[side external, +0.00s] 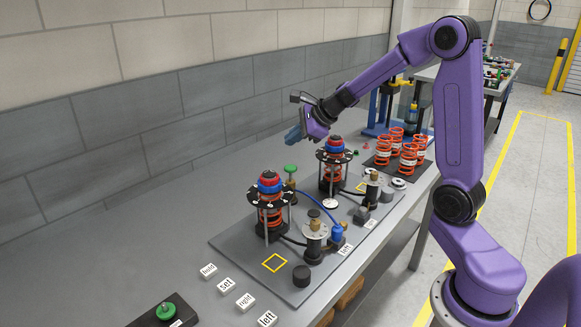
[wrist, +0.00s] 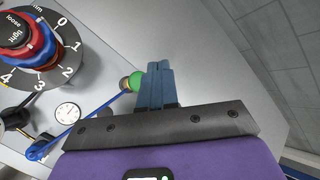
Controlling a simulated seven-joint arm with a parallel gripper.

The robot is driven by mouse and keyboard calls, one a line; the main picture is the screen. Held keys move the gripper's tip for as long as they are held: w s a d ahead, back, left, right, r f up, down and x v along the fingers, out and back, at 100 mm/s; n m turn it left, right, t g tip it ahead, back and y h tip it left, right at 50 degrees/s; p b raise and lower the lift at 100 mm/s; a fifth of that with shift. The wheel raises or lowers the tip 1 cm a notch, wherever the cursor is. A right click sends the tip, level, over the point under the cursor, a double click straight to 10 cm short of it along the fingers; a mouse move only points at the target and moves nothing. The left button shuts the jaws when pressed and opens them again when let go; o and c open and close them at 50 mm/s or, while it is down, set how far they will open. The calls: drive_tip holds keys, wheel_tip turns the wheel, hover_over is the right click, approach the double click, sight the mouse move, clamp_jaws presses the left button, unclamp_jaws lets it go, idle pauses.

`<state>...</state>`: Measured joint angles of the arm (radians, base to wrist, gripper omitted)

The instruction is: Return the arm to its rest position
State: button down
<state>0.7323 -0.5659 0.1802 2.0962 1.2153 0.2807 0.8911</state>
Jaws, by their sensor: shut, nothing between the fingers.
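My gripper (side external: 296,134) is at the end of my purple arm, raised above the back of the workbench near the wall. In the wrist view its blue fingers (wrist: 158,84) are together with nothing between them. In the side view it is up and to the left of the rear spring fixture (side external: 335,147), which has a red and blue top. It touches nothing that I can see. In the wrist view a fixture's numbered dial and red and blue knob (wrist: 28,40) fill the upper left, and a green knob (wrist: 134,81) shows just beside the fingers.
A second spring fixture (side external: 270,182) stands nearer on the grey base plate (side external: 232,243). Orange springs (side external: 409,158) stand on a dark mat at the right. Label blocks (side external: 245,302) and a green-knobbed part (side external: 165,311) lie at the front. The bench along the wall (side external: 120,235) is clear.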

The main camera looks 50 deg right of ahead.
drive_tip(key=s+a+n, duration=0.2)
drive_tip(key=a+n, duration=0.2)
drive_tip(key=n, duration=0.1)
drive_tip(key=s+a+n+g+y, duration=0.1)
drive_tip(key=s+a+n, duration=0.2)
drive_tip(key=a+n, duration=0.1)
drive_tip(key=s+a+n+y, duration=0.1)
drive_tip(key=s+a+n, duration=0.2)
drive_tip(key=a+n, duration=0.2)
drive_tip(key=shift+r+n+g, duration=0.2)
drive_tip(key=shift+n+g, duration=0.1)
drive_tip(key=shift+n, duration=0.2)
drive_tip(key=s+a+f+n+g+y, duration=0.1)
drive_tip(key=s+a+n+g, duration=0.3)
drive_tip(key=s+a+n, duration=0.45)
drive_tip(key=s+d+f+n+g+h, duration=0.1)
drive_tip(key=s+d+n+h, duration=0.1)
drive_tip(key=s+n, duration=0.5)
drive_tip(key=s+d+f+n+g+h, duration=0.2)
drive_tip(key=s+n, duration=0.4)
drive_tip(key=s, duration=0.7)
drive_tip(key=shift+s+d+n+h, duration=0.3)
drive_tip(key=shift+d+n, duration=0.05)
drive_tip(key=shift+d, duration=0.2)
